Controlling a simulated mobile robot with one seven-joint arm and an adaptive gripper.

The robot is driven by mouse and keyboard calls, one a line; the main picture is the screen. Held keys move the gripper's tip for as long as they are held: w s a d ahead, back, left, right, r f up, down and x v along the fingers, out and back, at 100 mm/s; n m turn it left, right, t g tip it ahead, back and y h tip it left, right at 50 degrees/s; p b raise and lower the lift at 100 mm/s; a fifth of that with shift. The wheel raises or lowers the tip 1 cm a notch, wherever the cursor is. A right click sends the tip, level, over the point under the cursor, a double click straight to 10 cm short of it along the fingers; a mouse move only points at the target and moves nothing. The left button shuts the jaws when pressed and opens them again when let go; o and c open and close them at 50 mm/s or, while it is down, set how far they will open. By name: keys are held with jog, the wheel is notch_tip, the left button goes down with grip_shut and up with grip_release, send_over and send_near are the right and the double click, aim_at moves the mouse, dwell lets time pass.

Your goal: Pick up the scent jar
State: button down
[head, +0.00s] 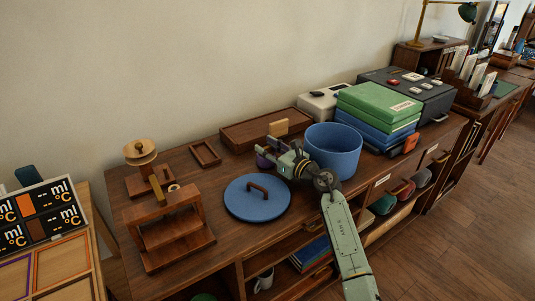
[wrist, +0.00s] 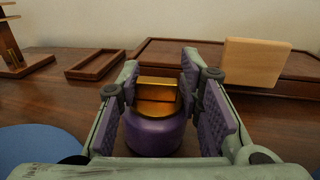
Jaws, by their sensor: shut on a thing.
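The scent jar (wrist: 155,134) is a small purple jar with a gold top. It stands upright between the purple pads of my gripper (wrist: 169,100) in the wrist view, and the gripper is shut on it. A wooden block shape shows at the jar's gold top. In the head view my gripper (head: 270,153) is low over the cabinet top, between the blue lid and the blue pot. The jar (head: 264,160) is mostly hidden there behind the fingers. I cannot tell whether its base touches the wood.
The blue lid (head: 257,206) lies in front, and the blue pot (head: 333,153) is close on the right. A long wooden tray (head: 240,135), an upright pale wooden block (head: 278,127) and a small tray (head: 205,154) are behind. A wooden stand (head: 165,225) is at left.

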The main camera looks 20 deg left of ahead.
jog(key=shift+a+f, duration=0.15)
jog(key=shift+f, duration=0.05)
